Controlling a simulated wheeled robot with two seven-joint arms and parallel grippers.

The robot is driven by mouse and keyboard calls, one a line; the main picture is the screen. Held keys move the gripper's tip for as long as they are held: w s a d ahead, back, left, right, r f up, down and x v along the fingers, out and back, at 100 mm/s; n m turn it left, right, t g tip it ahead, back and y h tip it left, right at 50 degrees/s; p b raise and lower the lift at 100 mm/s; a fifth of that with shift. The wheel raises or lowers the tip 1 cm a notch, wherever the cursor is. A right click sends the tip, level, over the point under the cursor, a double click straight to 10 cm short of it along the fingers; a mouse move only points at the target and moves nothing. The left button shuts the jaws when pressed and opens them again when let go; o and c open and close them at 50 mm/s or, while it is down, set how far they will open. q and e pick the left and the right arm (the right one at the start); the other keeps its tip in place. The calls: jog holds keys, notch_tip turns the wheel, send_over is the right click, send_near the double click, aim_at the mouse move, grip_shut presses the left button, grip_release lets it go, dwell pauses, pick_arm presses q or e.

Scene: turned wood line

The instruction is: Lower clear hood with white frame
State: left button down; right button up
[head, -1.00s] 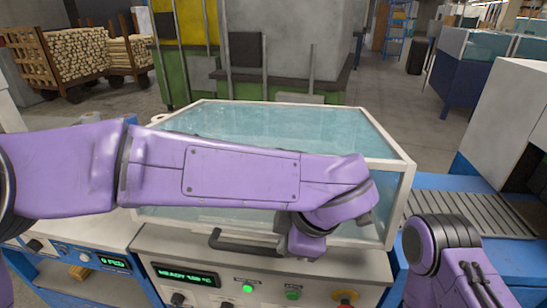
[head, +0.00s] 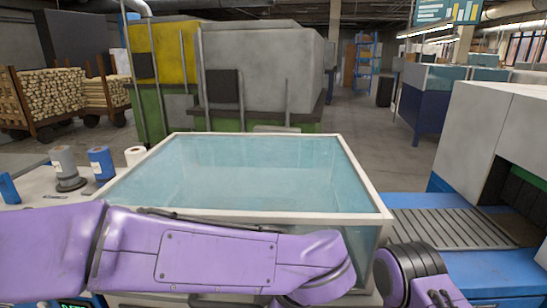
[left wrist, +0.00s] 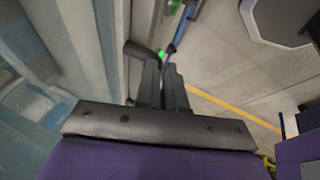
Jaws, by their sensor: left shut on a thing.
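The clear hood with its white frame (head: 366,182) sits on the machine in the middle of the head view. Its top looks level, and its panes are bluish and see-through. My left forearm crosses its front and hides much of the front pane and lower edge, so I cannot tell there whether it is fully seated. In the left wrist view, my left gripper (left wrist: 163,85) has its fingers close together at a dark handle (left wrist: 138,49) in front of the clear pane, shut on it. My right arm shows at the lower right, its gripper out of view.
A slatted conveyor (head: 462,228) and a grey cabinet (head: 490,140) stand to the right. Spools (head: 100,163) sit on the bench at the left. A green and yellow machine (head: 165,70) is behind. Carts of turned wood (head: 50,98) stand at the far left.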

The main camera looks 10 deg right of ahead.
pick_arm(q)
jog(key=p+v, duration=0.5)
jog(key=v, duration=0.8)
jog(key=shift+a+r, duration=0.25)
jog(key=shift+r, duration=0.2)
jog(key=shift+s, duration=0.1)
